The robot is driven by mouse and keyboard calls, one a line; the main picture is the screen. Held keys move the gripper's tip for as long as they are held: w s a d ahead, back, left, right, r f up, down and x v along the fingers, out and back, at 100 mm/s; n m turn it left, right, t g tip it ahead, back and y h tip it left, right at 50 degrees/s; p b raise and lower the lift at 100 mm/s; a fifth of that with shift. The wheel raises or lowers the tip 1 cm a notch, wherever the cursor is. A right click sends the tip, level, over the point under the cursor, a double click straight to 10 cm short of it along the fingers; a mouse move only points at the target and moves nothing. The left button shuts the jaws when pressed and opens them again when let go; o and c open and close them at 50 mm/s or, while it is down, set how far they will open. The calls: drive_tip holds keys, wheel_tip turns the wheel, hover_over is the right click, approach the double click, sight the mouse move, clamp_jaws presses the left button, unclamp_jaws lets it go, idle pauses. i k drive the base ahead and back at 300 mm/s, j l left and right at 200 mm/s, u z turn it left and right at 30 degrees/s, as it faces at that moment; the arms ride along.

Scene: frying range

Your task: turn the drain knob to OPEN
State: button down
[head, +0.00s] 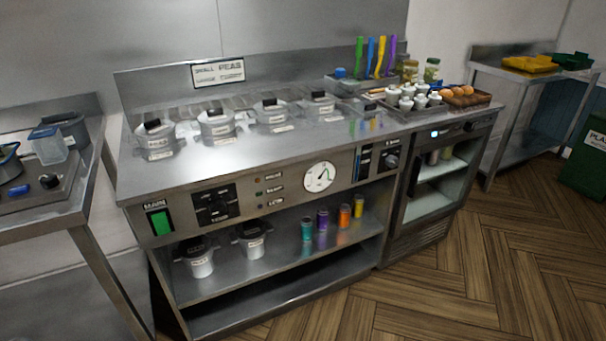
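The steel range (220,174) stands in the middle of the head view with a control panel along its front. A black knob (214,205) sits on a square black plate left of the round gauge. Another dark knob (391,161) sits at the panel's right end. The small lettering around both is too blurred to read, so I cannot tell which is the drain knob or where either points. My gripper is not in view.
A green rocker switch (160,221) and a white dial gauge (319,177) share the panel. Lidded containers (215,124) stand on top; pots (197,259) and coloured jars (322,220) sit on the shelf below. A side table (52,211) stands left. The wooden floor (480,270) at front right is clear.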

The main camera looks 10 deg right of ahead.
sight(391, 161)
drive_tip(key=i+l+z, duration=0.65)
drive_tip(key=i+l, duration=0.1)
drive_tip(key=i, duration=0.05)
